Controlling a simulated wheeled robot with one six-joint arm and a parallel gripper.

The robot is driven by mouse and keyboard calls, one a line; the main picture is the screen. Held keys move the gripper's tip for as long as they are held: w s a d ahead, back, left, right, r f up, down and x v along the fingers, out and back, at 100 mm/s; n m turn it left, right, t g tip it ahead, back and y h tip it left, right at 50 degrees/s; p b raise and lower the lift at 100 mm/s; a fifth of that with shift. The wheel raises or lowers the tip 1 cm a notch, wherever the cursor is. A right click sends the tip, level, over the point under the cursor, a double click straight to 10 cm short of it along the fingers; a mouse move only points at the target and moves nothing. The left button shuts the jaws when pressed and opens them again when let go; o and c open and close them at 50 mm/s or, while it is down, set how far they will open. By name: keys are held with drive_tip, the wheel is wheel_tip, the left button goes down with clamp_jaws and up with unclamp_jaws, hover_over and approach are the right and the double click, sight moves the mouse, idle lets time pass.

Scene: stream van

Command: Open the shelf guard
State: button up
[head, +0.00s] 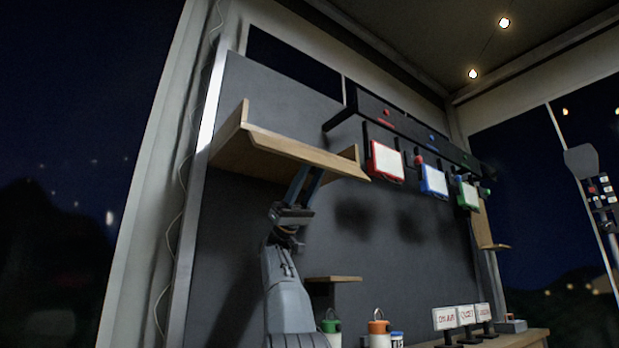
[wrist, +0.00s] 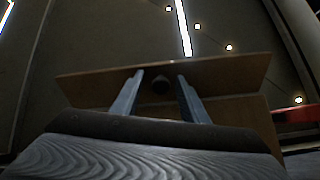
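The wooden shelf (head: 248,160) is mounted high on the dark wall, with an upright side at its left end. A long wooden board, which I take as the shelf guard (head: 300,150), runs along its front edge. My gripper (head: 312,172) reaches up from below to the guard's right part. I cannot tell whether either finger touches the knob.
A dark rail with red, blue and green framed signs (head: 386,160) hangs right of the shelf. Below are a small ledge (head: 333,279), coloured-lid containers (head: 378,328) and letter signs (head: 452,318) on a counter. Bare wall lies below the shelf.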

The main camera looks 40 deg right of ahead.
sight(312, 174)
drive_tip(key=shift+d+f, duration=0.1)
drive_tip(key=p+v, duration=0.4)
drive_tip(key=shift+w+f, duration=0.15)
drive_tip(key=shift+w, duration=0.2)
drive_tip(key=p+v, duration=0.3)
drive_tip(key=shift+s+f+p, duration=0.1)
drive_tip(key=shift+p, duration=0.2)
drive_tip(key=shift+c, duration=0.2)
